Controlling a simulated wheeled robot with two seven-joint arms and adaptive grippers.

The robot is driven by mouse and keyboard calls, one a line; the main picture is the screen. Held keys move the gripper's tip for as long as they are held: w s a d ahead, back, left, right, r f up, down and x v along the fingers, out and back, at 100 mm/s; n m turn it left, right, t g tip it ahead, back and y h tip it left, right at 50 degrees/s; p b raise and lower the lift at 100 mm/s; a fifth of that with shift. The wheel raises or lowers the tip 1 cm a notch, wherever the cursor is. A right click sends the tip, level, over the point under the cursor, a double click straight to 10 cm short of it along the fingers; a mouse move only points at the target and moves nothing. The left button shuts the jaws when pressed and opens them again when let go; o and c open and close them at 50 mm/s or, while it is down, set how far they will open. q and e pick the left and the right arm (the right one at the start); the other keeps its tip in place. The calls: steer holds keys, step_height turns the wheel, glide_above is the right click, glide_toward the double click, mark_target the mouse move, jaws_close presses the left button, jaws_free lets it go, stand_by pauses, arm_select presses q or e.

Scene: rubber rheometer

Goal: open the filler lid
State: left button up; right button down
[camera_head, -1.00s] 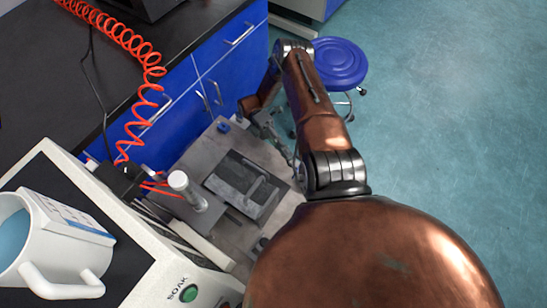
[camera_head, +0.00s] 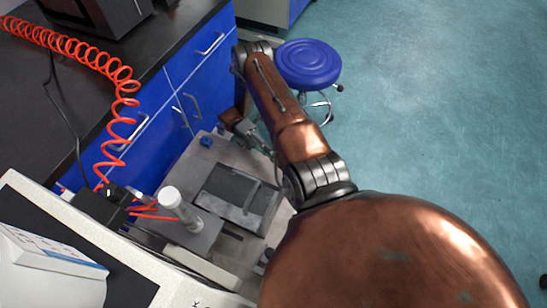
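The likely filler lid is a dark grey flat plate with a slim raised handle (camera_head: 237,192). It lies flat on the pale grey machine deck (camera_head: 196,160) and looks closed. My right arm reaches from the bottom right over the deck's right side. My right gripper (camera_head: 264,146) is small in the view, just beyond the lid's far right corner, and seems apart from it. Its fingers are partly hidden by the arm and too small to tell open from shut. My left gripper is out of view.
A white cylinder on a grey block (camera_head: 183,209) stands left of the lid. A white machine housing (camera_head: 60,240) fills the lower left. Blue cabinets (camera_head: 195,85) and a blue stool (camera_head: 308,63) stand beyond. Open floor lies to the right.

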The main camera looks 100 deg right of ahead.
steer(key=shift+r, duration=0.1)
steer(key=c, duration=2)
jaws_free()
steer(key=shift+c, duration=0.2)
